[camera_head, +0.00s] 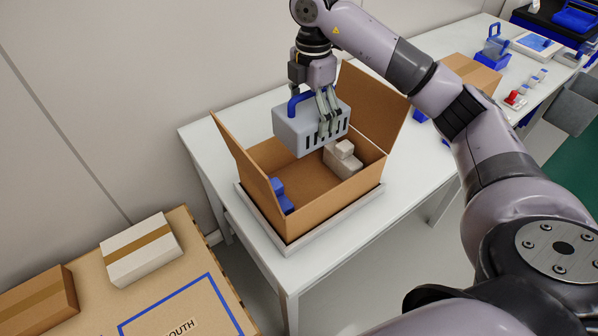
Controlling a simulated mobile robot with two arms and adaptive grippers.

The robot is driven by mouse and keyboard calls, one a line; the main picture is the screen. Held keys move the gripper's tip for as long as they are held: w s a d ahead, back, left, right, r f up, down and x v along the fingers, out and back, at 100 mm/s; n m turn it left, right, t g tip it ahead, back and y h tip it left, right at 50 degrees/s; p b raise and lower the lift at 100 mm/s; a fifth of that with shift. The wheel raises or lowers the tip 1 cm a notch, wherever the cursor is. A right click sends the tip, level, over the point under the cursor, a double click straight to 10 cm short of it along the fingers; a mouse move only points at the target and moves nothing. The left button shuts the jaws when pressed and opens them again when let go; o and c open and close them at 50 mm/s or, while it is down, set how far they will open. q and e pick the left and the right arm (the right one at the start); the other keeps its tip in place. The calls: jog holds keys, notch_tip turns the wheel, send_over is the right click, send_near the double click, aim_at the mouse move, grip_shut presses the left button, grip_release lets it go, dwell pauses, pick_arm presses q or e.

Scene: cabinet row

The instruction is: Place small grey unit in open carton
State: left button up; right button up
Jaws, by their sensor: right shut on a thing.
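The small grey unit (296,132) is a grey box with a blue handle and dark slots along its lower front. My right gripper (326,112) is shut on it and holds it above the open carton (318,205). The carton is brown cardboard with its flaps raised, and it stands on a pale tray (345,213) on the white table. Inside it, a blue piece (282,194) lies at the left and a light grey piece (343,158) at the right. The unit hides part of the carton's far side. My left gripper is not in view.
A cardboard surface at lower left bears a white box (142,250) with a tan band and a brown box (38,302). Farther along the white table (205,140) stand another carton (470,75) and a blue-handled unit (493,48). My right arm crosses the right side.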

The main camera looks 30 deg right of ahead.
jog(key=f, duration=0.2)
jog(key=s+f, duration=0.1)
jog(key=f, duration=0.2)
jog(key=shift+s+f+p, duration=0.15)
jog(key=shift+s+p, duration=0.05)
jog(key=shift+p, duration=0.1)
jog(key=f, duration=0.4)
jog(key=f+p, duration=0.1)
jog(key=f, duration=0.8)
jog(key=shift+w+f+p, duration=0.15)
jog(key=shift+w+p, duration=0.15)
jog(key=shift+f, duration=0.25)
jog(key=shift+f, duration=0.15)
jog(key=o, duration=1.6)
